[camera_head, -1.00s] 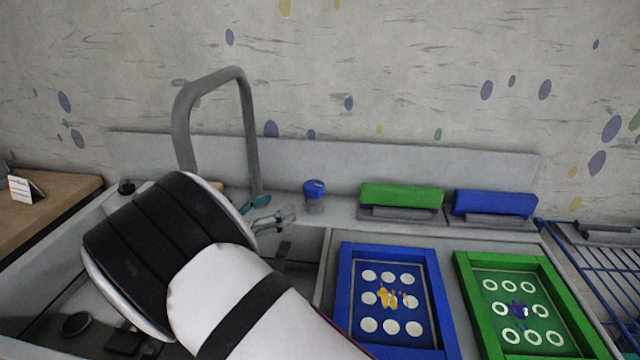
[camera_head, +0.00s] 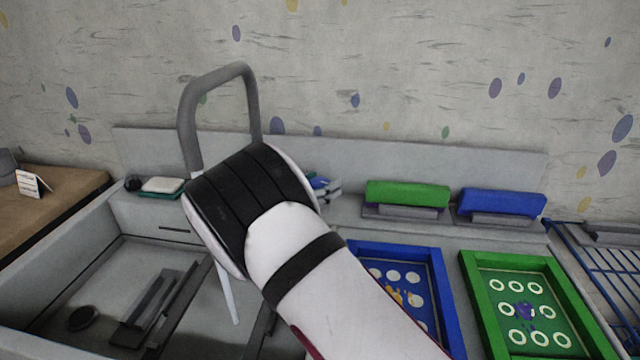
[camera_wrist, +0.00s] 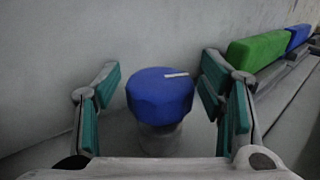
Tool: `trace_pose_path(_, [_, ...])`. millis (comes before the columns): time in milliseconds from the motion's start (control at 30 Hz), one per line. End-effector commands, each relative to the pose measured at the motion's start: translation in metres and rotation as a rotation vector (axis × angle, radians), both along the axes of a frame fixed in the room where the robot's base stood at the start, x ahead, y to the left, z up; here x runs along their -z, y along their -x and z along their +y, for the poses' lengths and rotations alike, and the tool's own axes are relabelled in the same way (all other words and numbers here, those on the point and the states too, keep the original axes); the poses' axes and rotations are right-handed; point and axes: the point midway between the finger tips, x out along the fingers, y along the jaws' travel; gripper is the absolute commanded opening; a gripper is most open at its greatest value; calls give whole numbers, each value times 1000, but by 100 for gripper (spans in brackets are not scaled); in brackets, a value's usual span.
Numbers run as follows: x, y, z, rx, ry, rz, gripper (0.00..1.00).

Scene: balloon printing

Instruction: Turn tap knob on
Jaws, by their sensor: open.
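The tap knob (camera_wrist: 160,92) is a blue faceted cap with a white mark on top, on a grey base. In the wrist view it sits between the two teal-padded fingers of my gripper (camera_wrist: 158,100), with a gap on each side. My gripper is open. In the head view my arm hides most of the knob, and only a bit of blue (camera_head: 319,183) shows beside the fingers. The grey tap pipe (camera_head: 190,125) arches up behind my wrist, left of the knob.
A grey sink (camera_head: 60,290) lies below left. A green squeegee (camera_head: 407,194) and a blue squeegee (camera_head: 501,203) rest on the ledge to the right. A blue-framed screen (camera_head: 437,285) and a green-framed screen (camera_head: 475,290) lie in front of them. The wall stands close behind the knob.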

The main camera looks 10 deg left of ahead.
Motion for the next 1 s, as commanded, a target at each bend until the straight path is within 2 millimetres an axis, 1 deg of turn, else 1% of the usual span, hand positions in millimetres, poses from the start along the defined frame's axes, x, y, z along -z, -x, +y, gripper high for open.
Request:
trace_pose_path(100, [0,0,0,0,0,0,64])
trace_pose_path(133, [0,0,0,0,0,0,61])
trace_pose_path(333, [0,0,0,0,0,0,16])
trace_pose_path(367, [0,0,0,0,0,0,14])
trace_pose_path(567, [-2,1,0,-22,3,-3,14])
trace_pose_path(733, [-5,2,0,-137,7,-1,15])
trace_pose_path(1000, [-3,0,1,-332,4,-3,14])
